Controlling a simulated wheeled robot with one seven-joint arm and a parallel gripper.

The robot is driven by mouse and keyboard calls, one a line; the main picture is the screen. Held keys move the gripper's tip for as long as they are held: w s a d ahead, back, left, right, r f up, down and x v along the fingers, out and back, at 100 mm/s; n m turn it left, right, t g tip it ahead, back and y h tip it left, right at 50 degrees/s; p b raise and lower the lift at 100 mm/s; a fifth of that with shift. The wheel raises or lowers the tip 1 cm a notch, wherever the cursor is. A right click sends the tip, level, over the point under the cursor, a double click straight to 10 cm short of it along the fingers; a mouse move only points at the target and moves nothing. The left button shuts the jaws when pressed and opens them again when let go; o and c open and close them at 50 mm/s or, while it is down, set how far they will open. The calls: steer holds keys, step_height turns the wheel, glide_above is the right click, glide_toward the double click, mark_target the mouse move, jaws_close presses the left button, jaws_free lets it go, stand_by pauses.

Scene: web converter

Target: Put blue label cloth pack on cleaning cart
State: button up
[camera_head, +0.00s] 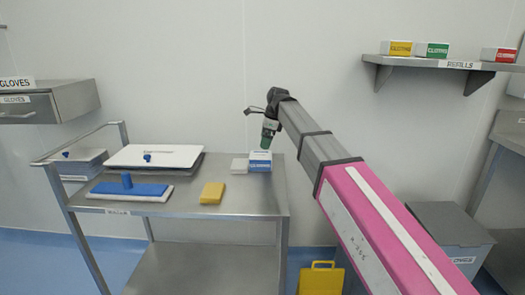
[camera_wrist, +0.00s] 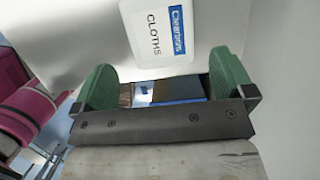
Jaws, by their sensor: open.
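The cloth pack with a blue label (camera_head: 260,160) stands at the back right of the steel cleaning cart (camera_head: 250,204), beside a flat pale block. My gripper (camera_head: 266,142) is just above the pack at the end of the arm. In the wrist view the pack's white face with "CLOTHS" and a blue strip (camera_wrist: 160,30) shows beyond my two green fingers. My gripper (camera_wrist: 165,85) is open, and the fingers stand apart with nothing held between them. Whether a fingertip touches the pack cannot be told.
A yellow sponge (camera_head: 212,193), a blue mop pad (camera_head: 128,190) and a white-topped tray (camera_head: 155,156) lie on the cart. The wall shelf (camera_head: 440,63) holds yellow, green and red label packs, with a bare stretch at its "REFILLS" tag. A grey bin (camera_head: 450,225) stands at right.

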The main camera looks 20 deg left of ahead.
steer(key=shift+v, duration=1)
steer(key=d+f+n+t+h, duration=0.1)
steer(key=d+f+n, duration=0.2)
steer(key=d+f, duration=0.9)
steer(key=d+f+n, duration=0.3)
steer(key=d+f, duration=0.7)
steer(key=d, duration=0.4)
steer(key=s+d+f+n, duration=0.2)
steer(key=s+d+f, duration=0.2)
steer(key=d, duration=0.4)
steer(key=s+d+f+n+h, duration=0.1)
steer(key=s+d+f+n, duration=0.2)
steer(key=d+f, duration=0.3)
steer(key=s+d+f+n+h, duration=0.1)
steer(key=s+d+f+n, duration=0.2)
steer(key=d, duration=0.7)
step_height(320, 180, down, 3)
steer(key=s, duration=0.3)
steer(key=shift+d+r, duration=0.2)
steer(key=shift+d, duration=0.1)
